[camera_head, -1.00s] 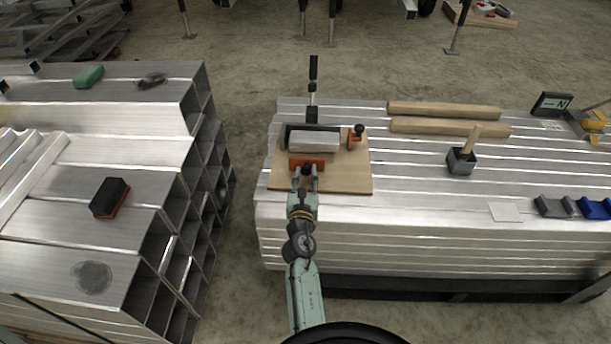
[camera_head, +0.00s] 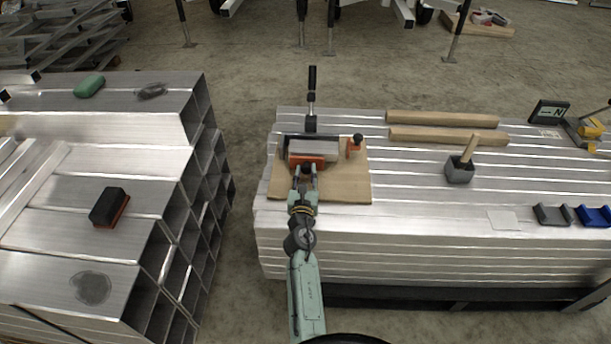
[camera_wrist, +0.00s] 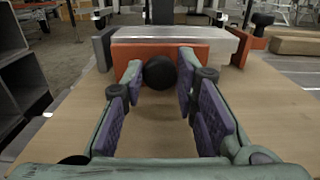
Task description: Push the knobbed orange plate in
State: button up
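The orange plate (camera_head: 313,161) stands upright on a wooden board (camera_head: 350,187), with a round black knob (camera_wrist: 160,72) on its near face. Its far side is against or very close to a pale metal block (camera_head: 328,149); any narrow gap is hidden. The block also shows behind the plate in the wrist view (camera_wrist: 175,34). My gripper (camera_head: 306,172) reaches in from the front.
A dark clamp with an upright black handle (camera_head: 312,78) stands behind the block. An orange piece with a black knob (camera_head: 354,145) is at its right.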

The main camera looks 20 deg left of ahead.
jog(key=o, duration=0.4)
jog(key=shift+o, duration=0.2)
jog(key=v, duration=1.1)
jog(key=shift+s+d, duration=0.2)
jog(key=shift+s, duration=0.3)
jog(key=shift+r, duration=0.1)
jog(key=shift+c, duration=0.4)
